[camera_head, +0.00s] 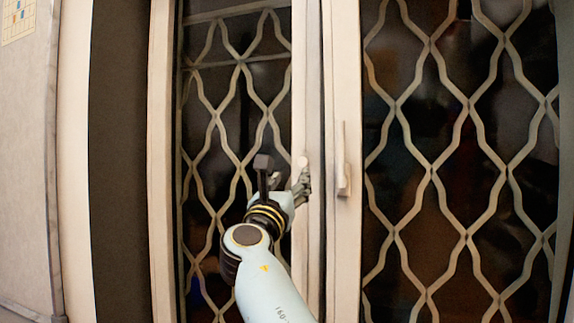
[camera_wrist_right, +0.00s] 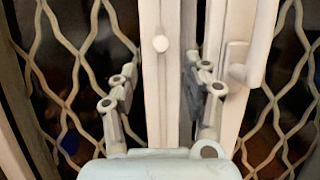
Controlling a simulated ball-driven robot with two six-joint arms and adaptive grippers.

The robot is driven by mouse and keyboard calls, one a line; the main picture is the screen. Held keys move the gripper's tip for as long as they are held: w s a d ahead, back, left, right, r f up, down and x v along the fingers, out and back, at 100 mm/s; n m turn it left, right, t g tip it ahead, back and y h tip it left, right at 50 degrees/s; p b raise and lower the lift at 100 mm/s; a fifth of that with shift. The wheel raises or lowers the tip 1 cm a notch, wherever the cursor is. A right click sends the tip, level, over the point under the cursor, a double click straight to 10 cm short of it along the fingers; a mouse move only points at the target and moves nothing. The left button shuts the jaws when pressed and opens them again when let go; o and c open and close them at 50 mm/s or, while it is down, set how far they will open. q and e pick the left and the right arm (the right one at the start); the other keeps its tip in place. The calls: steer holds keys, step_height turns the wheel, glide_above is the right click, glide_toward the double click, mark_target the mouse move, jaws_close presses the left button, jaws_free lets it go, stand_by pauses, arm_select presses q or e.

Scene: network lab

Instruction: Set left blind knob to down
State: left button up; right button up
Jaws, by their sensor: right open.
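A small round white knob (camera_head: 302,161) sits on the pale frame at the right edge of the left window. It also shows in the right wrist view (camera_wrist_right: 160,43), above the middle and between the lines of the two fingers. My right gripper (camera_head: 289,183) is open and empty, just below and in front of the knob. In the right wrist view its fingers (camera_wrist_right: 161,72) stand apart, with pale frame between them. I see no contact with the knob. My left gripper is not in view.
A white upright handle (camera_head: 343,172) is on the right window's frame, close to the right of my gripper; it shows in the right wrist view (camera_wrist_right: 238,62). Wavy lattice bars (camera_head: 430,170) cover both dark windows. A pale wall panel (camera_head: 28,160) is at far left.

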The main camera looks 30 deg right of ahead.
mark_target(302, 163)
steer(key=p+x, duration=0.1)
steer(key=x, duration=0.4)
steer(key=shift+w+d+r+p, duration=0.15)
steer(key=shift+d+p, duration=0.1)
steer(key=shift+p, duration=0.1)
steer(key=p+x, duration=0.1)
steer(key=x, duration=0.2)
steer(key=shift+w+d, duration=0.2)
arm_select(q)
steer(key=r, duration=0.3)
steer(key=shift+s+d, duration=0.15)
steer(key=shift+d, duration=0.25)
arm_select(e)
steer(key=shift+w+d, duration=0.25)
steer(key=shift+d, duration=0.05)
steer(key=shift+c, duration=0.3)
jaws_close()
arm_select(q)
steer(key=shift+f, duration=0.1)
